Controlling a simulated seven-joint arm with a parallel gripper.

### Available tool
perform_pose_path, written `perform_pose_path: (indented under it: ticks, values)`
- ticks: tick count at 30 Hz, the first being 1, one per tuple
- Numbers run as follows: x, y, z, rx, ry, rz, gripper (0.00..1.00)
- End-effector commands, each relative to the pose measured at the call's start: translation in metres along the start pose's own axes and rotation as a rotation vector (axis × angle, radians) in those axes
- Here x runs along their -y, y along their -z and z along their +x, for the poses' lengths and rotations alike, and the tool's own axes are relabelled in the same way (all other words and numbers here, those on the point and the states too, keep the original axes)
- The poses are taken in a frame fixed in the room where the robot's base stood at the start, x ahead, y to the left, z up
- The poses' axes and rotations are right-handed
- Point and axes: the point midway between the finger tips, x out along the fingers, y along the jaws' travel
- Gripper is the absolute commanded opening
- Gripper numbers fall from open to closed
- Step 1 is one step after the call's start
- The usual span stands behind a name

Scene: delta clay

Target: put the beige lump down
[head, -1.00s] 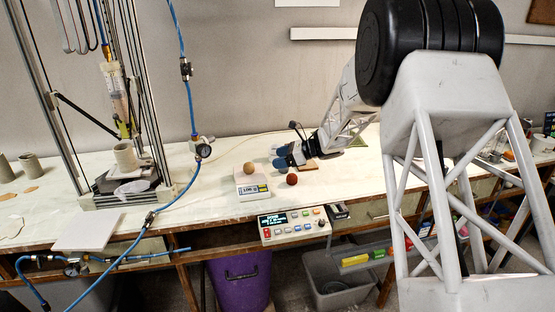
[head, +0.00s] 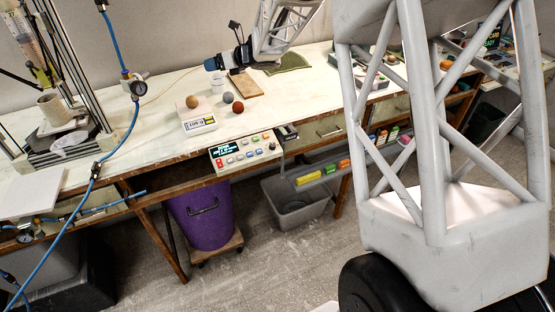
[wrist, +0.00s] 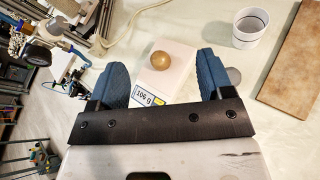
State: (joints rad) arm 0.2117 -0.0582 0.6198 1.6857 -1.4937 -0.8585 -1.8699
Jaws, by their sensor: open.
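The beige lump (head: 192,101) is round and rests on the white top of a small scale (head: 198,124). The lump also shows in the wrist view (wrist: 161,60), on the pale scale plate ahead of the fingers. My gripper (head: 208,65) has blue fingers and is beyond the scale, above the far part of the table. In the wrist view its two fingers (wrist: 160,75) are wide apart with nothing gripped between them. The lump is apart from both fingers. The scale's display reads about 106 g in the wrist view.
A grey lump (head: 228,97) and a red-brown lump (head: 238,107) sit right of the scale. A brown board (head: 246,84) and a white cup (wrist: 251,28) are nearby. A button panel (head: 246,151) is at the front edge. A blue hose (head: 128,125) hangs at left.

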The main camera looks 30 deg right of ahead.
Motion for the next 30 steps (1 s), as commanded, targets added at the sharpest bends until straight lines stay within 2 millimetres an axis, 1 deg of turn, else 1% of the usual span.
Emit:
perform_pose_path:
  ticks: [1, 3, 5, 6, 8, 10, 14, 15, 17, 20, 21, 23, 26, 27, 29, 30]
  values:
    - [-0.009, -0.013, -0.011, 0.028, 0.064, 0.085, 0.74]
    - [-0.017, -0.026, -0.027, 0.070, 0.158, 0.229, 0.74]
    - [-0.024, -0.034, -0.041, 0.110, 0.233, 0.355, 0.74]
    - [-0.029, -0.038, -0.052, 0.140, 0.281, 0.442, 0.74]
    - [-0.037, -0.043, -0.069, 0.186, 0.348, 0.574, 0.74]
    - [-0.047, -0.045, -0.090, 0.243, 0.422, 0.732, 0.74]
    - [-0.069, -0.038, -0.130, 0.354, 0.548, 1.034, 0.74]
    - [-0.076, -0.034, -0.143, 0.390, 0.584, 1.128, 0.74]
    - [-0.089, -0.027, -0.162, 0.445, 0.634, 1.270, 0.74]
    - [-0.112, -0.007, -0.193, 0.535, 0.715, 1.511, 0.74]
    - [-0.122, 0.002, -0.206, 0.572, 0.746, 1.607, 0.74]
    - [-0.138, 0.017, -0.224, 0.626, 0.793, 1.752, 0.74]
    - [-0.168, 0.046, -0.253, 0.715, 0.869, 1.992, 0.74]
    - [-0.180, 0.059, -0.264, 0.749, 0.903, 2.088, 0.74]
    - [-0.200, 0.079, -0.280, 0.800, 0.952, 2.229, 0.74]
    - [-0.215, 0.093, -0.290, 0.832, 0.988, 2.321, 0.74]
